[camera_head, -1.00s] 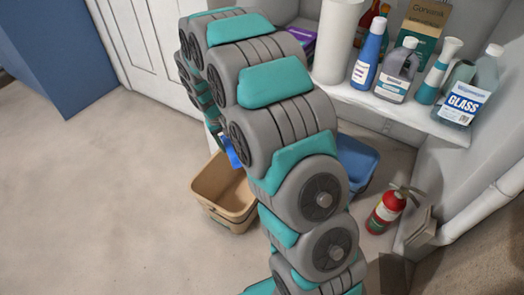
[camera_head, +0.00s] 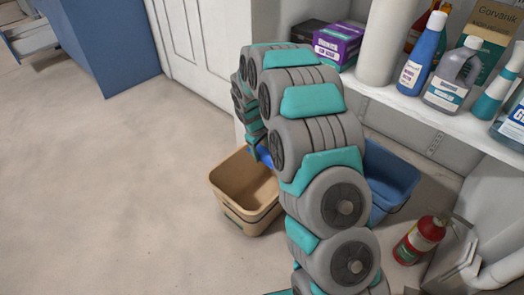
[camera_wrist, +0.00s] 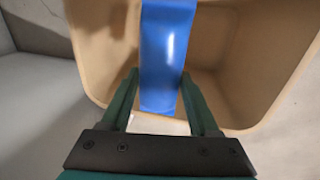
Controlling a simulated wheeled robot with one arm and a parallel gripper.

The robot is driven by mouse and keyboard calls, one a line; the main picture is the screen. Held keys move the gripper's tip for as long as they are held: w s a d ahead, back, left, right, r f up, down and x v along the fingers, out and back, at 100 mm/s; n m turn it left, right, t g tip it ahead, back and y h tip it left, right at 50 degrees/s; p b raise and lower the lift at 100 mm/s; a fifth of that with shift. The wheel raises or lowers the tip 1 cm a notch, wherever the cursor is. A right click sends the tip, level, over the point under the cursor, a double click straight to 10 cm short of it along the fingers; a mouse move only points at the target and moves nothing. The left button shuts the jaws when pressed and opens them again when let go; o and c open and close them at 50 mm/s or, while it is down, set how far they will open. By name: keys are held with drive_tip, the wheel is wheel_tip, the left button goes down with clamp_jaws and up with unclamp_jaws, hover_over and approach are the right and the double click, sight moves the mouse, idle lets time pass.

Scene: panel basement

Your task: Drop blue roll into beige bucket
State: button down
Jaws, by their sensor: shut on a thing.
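The blue roll (camera_wrist: 166,55) is between the two fingers of my gripper (camera_wrist: 157,95) in the wrist view. My gripper is shut on it. The beige bucket (camera_wrist: 255,50) lies behind the roll in that view, its inside walls and floor showing around the roll. In the head view the beige bucket (camera_head: 232,200) stands on the floor left of my arm. A small part of the blue roll (camera_head: 264,156) shows at the bucket's right upper edge. My arm hides most of my gripper there. I cannot tell how far the roll is above the rim.
A blue bucket (camera_head: 390,182) stands right of the beige one, partly behind my arm. A red fire extinguisher (camera_head: 420,240) is at the lower right. A white shelf (camera_head: 400,98) with several bottles is behind. The floor at left is clear.

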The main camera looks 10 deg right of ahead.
sight(260, 151)
drive_tip(key=shift+f+b, duration=0.75)
drive_tip(key=shift+f, duration=1.45)
drive_tip(key=shift+c, duration=0.2)
unclamp_jaws()
drive_tip(key=shift+r, duration=0.1)
drive_tip(key=r, duration=0.4)
drive_tip(key=a+r, duration=0.1)
drive_tip(key=r, duration=0.2)
drive_tip(key=shift+s+a+r, duration=0.1)
drive_tip(key=shift+s, duration=0.3)
drive_tip(key=shift+r, duration=0.1)
drive_tip(key=shift+s, duration=0.1)
